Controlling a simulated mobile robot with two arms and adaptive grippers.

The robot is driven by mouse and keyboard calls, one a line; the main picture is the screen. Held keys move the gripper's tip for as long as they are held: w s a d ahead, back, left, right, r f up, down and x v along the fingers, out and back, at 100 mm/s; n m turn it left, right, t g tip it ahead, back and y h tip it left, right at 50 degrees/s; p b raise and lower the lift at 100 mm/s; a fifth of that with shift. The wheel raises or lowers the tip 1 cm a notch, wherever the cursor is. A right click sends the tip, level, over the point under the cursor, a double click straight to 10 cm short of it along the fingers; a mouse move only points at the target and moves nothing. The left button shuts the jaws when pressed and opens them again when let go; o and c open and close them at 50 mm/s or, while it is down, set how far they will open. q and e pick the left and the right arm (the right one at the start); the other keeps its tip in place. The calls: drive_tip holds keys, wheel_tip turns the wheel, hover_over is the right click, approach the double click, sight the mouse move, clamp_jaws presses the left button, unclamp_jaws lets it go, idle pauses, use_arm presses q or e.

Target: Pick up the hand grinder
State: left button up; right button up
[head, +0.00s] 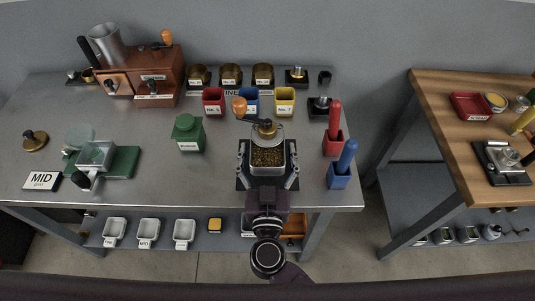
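The hand grinder (267,158) stands near the front edge of the grey metal table, right of the middle. It has a square open top filled with brown grounds or beans. Its crank reaches up and left to an orange knob (239,105). My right gripper (268,173) comes in from the front, with one finger on each side of the grinder's body. The fingers look very close to its sides, but I cannot tell whether they touch it. The lower part of the grinder is hidden by the gripper. My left gripper is not in view.
A green canister (187,133) stands left of the grinder. Red (333,142) and blue (340,175) holders stand to its right. Numbered cups, including a yellow one (285,100), are behind it. A green-based scale (122,162) is at the left. A wooden table (450,130) stands apart at the right.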

drive_tip(key=shift+c, duration=0.8)
drive_tip(key=c, duration=1.3)
drive_tip(key=shift+r, duration=0.2)
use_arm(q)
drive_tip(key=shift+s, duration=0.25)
use_arm(e)
drive_tip(key=shift+r, duration=0.1)
use_arm(q)
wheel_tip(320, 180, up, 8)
drive_tip(key=p, duration=0.8)
use_arm(e)
wheel_tip(320, 180, up, 20)
drive_tip(key=shift+f, duration=0.1)
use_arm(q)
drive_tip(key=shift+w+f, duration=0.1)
use_arm(e)
drive_tip(key=shift+f, duration=0.1)
